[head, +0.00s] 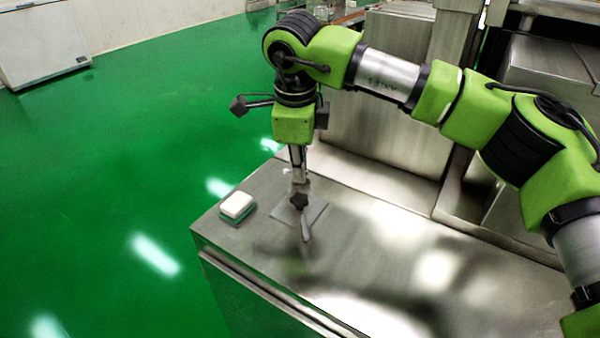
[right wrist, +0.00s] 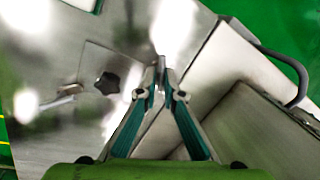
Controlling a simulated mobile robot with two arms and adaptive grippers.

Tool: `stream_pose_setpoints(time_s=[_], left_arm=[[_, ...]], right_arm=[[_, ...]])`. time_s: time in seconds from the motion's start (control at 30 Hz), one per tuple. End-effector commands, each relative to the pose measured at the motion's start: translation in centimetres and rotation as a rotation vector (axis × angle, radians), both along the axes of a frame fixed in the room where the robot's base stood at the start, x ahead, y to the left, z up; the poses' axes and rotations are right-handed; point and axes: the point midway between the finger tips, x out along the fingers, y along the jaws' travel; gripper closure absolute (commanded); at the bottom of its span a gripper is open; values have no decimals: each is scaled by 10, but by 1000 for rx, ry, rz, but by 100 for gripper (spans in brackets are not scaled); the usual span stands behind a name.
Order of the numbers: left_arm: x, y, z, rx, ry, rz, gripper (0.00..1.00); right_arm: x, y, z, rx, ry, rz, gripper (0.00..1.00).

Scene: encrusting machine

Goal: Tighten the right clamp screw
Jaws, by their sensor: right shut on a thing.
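My right gripper (head: 298,178) points straight down over the steel table (head: 370,235). In the right wrist view its two fingers (right wrist: 160,78) come together on something thin and metallic, mostly hidden by the fingertips; it appears to be the right clamp screw. A dark star-shaped knob (head: 299,201) sits on a square grey plate (head: 314,213). The right wrist view shows the knob (right wrist: 107,83) apart from the fingers, to their left. A shiny metal lever-like piece (head: 305,229) sticks out on the plate's near side. My left gripper is not in view.
A white and green sponge (head: 236,207) lies near the table's left corner. Steel machine housing (head: 385,110) rises behind the gripper. The table is clear to the right of the plate. Green floor lies beyond the left edge.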

Motion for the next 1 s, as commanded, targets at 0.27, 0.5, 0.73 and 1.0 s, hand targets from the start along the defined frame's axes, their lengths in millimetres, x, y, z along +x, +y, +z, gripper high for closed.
stream_pose_setpoints(time_s=[0.27, 0.5, 0.73, 1.0], left_arm=[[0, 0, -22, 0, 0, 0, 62], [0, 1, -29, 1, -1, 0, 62], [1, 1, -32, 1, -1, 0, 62], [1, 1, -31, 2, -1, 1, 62]], right_arm=[[-1, 2, -2, 0, -3, -264, 100], [-2, 4, -1, -1, -3, -491, 100], [-3, 6, 0, -1, -1, -710, 100], [-3, 8, 1, -1, -2, -962, 100]])
